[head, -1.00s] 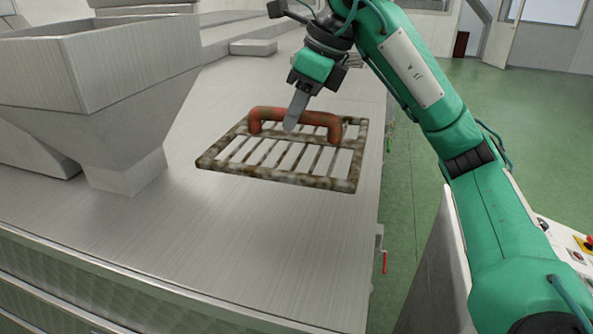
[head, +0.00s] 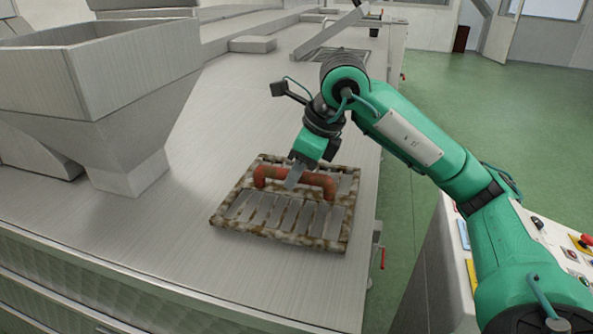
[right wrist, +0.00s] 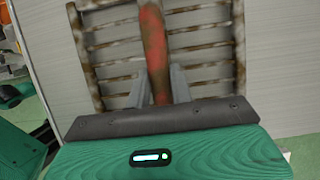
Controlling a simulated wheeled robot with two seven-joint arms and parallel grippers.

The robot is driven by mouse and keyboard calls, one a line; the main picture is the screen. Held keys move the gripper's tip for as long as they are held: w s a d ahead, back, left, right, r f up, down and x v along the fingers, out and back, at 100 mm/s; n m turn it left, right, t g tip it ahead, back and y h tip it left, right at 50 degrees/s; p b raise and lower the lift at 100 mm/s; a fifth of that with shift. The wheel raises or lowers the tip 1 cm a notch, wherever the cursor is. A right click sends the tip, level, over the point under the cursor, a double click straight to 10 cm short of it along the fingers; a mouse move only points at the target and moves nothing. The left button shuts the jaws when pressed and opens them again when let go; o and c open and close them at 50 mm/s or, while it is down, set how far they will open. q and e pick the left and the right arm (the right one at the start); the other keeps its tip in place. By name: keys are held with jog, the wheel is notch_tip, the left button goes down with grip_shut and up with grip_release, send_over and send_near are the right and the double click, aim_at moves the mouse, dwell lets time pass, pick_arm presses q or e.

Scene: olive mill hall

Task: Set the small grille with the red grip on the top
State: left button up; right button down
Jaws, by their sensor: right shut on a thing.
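The small grille (head: 283,237) has a rusty, mottled frame and several bars. It lies level over the near part of the metal top (head: 180,255). Its worn red grip (head: 322,182) arches across it. My right gripper (head: 293,177) comes down from above, shut on the middle of the grip. In the right wrist view the fingers (right wrist: 162,86) stand on both sides of the grip (right wrist: 154,35), with the grille's bars beyond it. I cannot tell whether the grille touches the top or hangs just above it. My left gripper is not in view.
A metal hopper (head: 110,90) stands on the top at left. A low block (head: 252,44) and a slatted opening (head: 335,56) lie farther back. The top's right edge drops to a green floor (head: 490,130). A control panel (head: 560,240) stands at right.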

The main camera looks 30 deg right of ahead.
jog(key=shift+d+f, duration=0.1)
jog(key=shift+f, duration=0.25)
jog(key=c, duration=1.2)
grip_release()
jog(key=shift+f, duration=0.1)
jog(key=shift+c, duration=0.2)
jog(key=shift+s, duration=0.1)
jog(key=b+v, duration=0.2)
jog(key=v, duration=0.8)
jog(key=shift+s+r, duration=0.1)
jog(key=shift+r, duration=0.2)
jog(key=shift+v, duration=0.75)
